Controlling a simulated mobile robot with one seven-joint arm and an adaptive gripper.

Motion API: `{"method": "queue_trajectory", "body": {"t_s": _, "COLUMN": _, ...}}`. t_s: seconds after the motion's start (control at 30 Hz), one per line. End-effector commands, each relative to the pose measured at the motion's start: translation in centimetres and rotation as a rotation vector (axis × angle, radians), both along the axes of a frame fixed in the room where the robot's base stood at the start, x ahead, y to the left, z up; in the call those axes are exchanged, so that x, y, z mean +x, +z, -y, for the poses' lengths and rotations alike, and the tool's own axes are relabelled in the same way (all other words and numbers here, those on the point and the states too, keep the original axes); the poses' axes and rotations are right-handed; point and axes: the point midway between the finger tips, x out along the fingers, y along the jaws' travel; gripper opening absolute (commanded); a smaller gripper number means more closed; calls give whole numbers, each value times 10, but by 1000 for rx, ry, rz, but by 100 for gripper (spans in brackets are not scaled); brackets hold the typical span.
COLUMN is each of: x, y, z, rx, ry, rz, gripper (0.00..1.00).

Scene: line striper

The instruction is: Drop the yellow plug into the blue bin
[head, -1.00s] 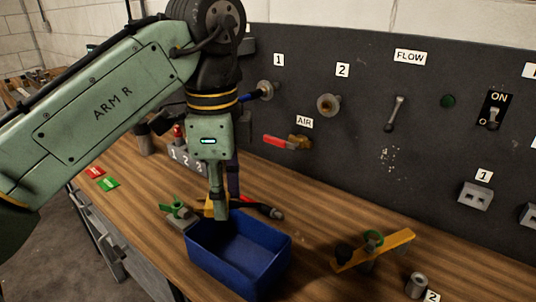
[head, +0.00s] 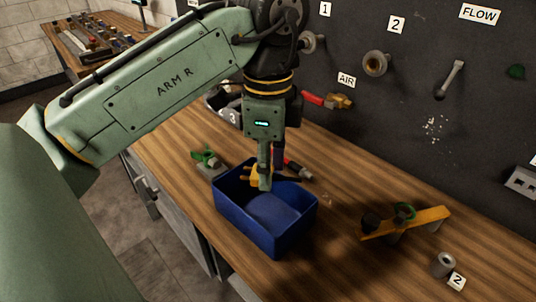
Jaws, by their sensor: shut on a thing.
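The yellow plug (head: 256,176) is held between the fingers of my gripper (head: 265,182), which points straight down. The plug and fingertips are over the back left part of the blue bin (head: 268,233), around the height of its rim. The bin stands on the wooden bench, and the part of its floor that shows is empty. I cannot tell whether the plug touches the bin wall. The gripper partly hides the plug.
A green-handled clamp (head: 208,160) stands behind the bin's left corner. A red and grey tool (head: 298,170) lies behind the bin. A yellow bar with a green knob (head: 405,222) and a grey cylinder (head: 443,264) stand to the right on the bench (head: 345,275).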

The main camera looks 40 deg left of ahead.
Motion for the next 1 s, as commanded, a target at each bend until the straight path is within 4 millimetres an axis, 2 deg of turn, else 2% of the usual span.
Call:
{"method": "queue_trajectory", "body": {"t_s": 0.2, "x": 0, "y": 0, "z": 0, "rx": 0, "ry": 0, "rz": 0, "gripper": 0}}
{"method": "queue_trajectory", "body": {"t_s": 0.23, "x": 0, "y": 0, "z": 0, "rx": 0, "ry": 0, "rz": 0, "gripper": 34}}
{"method": "queue_trajectory", "body": {"t_s": 0.53, "x": 0, "y": 0, "z": 0, "rx": 0, "ry": 0, "rz": 0, "gripper": 55}}
{"method": "queue_trajectory", "body": {"t_s": 1.0, "x": 0, "y": 0, "z": 0, "rx": 0, "ry": 0, "rz": 0, "gripper": 56}}
